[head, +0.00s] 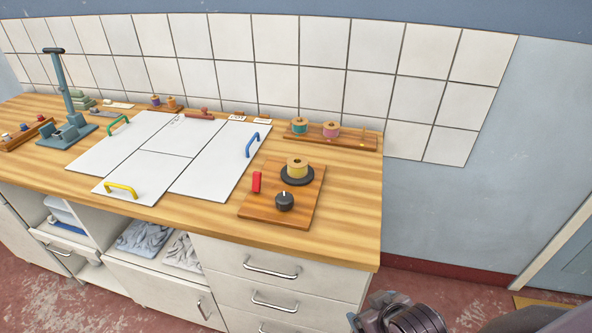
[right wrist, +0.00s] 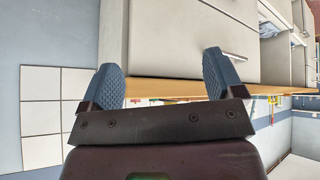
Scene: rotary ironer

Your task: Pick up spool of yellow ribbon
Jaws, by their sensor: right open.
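The spool of yellow ribbon (head: 297,170) stands upright on a round black disc (head: 297,180) on a wooden board, towards the right end of the counter. It has a pale wooden top with a dark centre. My right gripper (head: 368,309) is low at the bottom right of the head view, in front of and below the counter's right end, well apart from the spool. In the right wrist view its two blue padded fingers (right wrist: 163,75) are spread with nothing between them. My left gripper is not in view.
A red switch (head: 256,182) and black knob (head: 284,201) share the wooden board (head: 255,208). A rack (head: 354,140) behind holds teal (head: 299,126) and pink (head: 331,130) spools. White panels (head: 215,172) with coloured handles lie left. Drawers (head: 280,262) are below; the counter's right end is clear.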

